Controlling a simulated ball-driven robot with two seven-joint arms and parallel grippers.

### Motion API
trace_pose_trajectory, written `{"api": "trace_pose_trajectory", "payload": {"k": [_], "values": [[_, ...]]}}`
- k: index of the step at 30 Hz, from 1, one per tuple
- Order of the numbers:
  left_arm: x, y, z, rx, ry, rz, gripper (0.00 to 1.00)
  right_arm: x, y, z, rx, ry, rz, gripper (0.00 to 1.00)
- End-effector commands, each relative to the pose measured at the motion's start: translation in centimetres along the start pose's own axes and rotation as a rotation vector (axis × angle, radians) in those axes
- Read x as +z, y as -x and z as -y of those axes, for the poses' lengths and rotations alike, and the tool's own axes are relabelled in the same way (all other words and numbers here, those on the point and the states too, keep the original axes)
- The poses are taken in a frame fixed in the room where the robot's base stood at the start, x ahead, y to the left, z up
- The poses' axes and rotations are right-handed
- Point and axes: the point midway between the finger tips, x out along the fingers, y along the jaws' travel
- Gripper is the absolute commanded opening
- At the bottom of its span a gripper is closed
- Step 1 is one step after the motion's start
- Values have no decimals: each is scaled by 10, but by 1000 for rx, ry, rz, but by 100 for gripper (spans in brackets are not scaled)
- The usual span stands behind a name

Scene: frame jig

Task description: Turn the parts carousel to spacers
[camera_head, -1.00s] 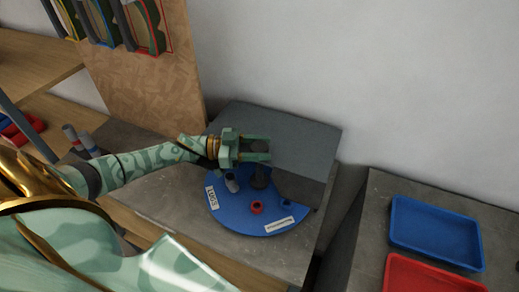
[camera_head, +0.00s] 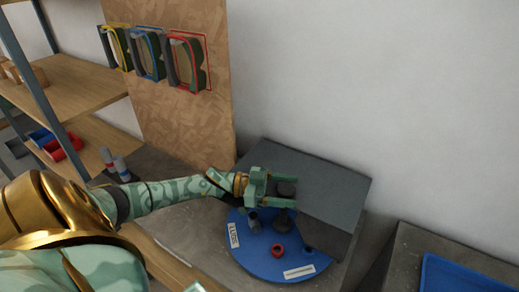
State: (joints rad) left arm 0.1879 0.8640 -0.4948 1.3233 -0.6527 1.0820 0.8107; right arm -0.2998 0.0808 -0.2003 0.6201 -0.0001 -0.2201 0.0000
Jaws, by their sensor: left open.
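The parts carousel (camera_head: 262,262) is a blue disc on the grey bench, its back part hidden under a dark grey cover. A dark post with a round knob (camera_head: 286,188) stands at its middle. My left gripper (camera_head: 290,193) is open, its two fingers reaching to either side of the knob; I cannot tell whether they touch it. The disc carries a red ring (camera_head: 278,251), a grey cylinder (camera_head: 254,222) and two white labels, one at the left (camera_head: 233,235) and one at the front (camera_head: 299,271), too small to read. My right gripper is out of view.
The grey cover (camera_head: 320,185) stands close behind and right of the gripper. A board with coloured holders (camera_head: 180,100) rises at the back left, beside wooden shelves (camera_head: 70,80). A blue tray (camera_head: 455,277) lies on another bench at the lower right.

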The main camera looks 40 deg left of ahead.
Motion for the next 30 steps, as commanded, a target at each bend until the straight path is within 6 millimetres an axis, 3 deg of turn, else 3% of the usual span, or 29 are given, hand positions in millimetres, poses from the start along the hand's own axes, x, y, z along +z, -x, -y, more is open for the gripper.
{"api": "trace_pose_trajectory", "payload": {"k": [5, 18, 24, 30], "values": [[2, 22, 0, -2, 1, 4, 67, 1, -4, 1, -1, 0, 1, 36], [3, 134, 0, -1, 1, 6, 67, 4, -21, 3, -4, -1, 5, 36], [1, 158, 0, 0, 0, 2, 67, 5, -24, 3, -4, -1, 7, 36], [0, 163, 0, 0, -1, 0, 67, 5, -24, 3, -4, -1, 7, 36]]}}
